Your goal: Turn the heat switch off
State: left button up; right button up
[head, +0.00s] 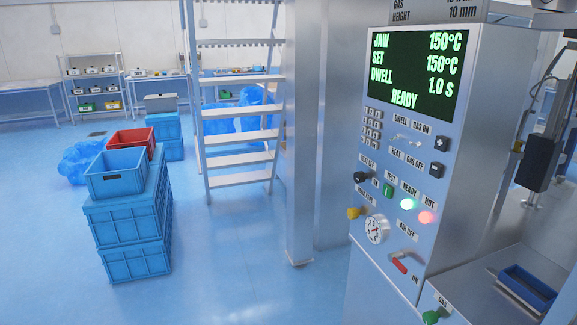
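The metal control panel (455,165) of a machine stands at the right. A small black knob (360,177) sits at its left edge, with a small label that seems to read HEAT OFF above it and ON to its right. Which way the knob points is too small to tell. The dark screen (419,70) reads JAW 150°C, SET 150°C, DWELL 1.0 s, READY. The green READY lamp (408,204) and the red HOT lamp (427,217) are lit. Neither of my grippers is in view.
Stacked blue crates (125,222) and steps (240,135) stand left. The floor between is clear.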

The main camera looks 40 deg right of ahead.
aim_at(359, 176)
jog(key=i+z, duration=0.1)
jog(key=i, duration=0.5)
jog(key=i+j+z, duration=0.1)
jog(key=i, duration=0.5)
jog(key=i+j+z, duration=0.1)
jog(key=i+z, duration=0.15)
jog(key=z, duration=0.2)
jog(key=i+j+z, duration=0.2)
jog(key=z, duration=0.25)
jog(key=i+j+z, duration=0.25)
jog(key=z, duration=0.2)
jog(key=i+j+z, duration=0.15)
jog(key=j+z, duration=0.3)
jog(key=l, duration=0.1)
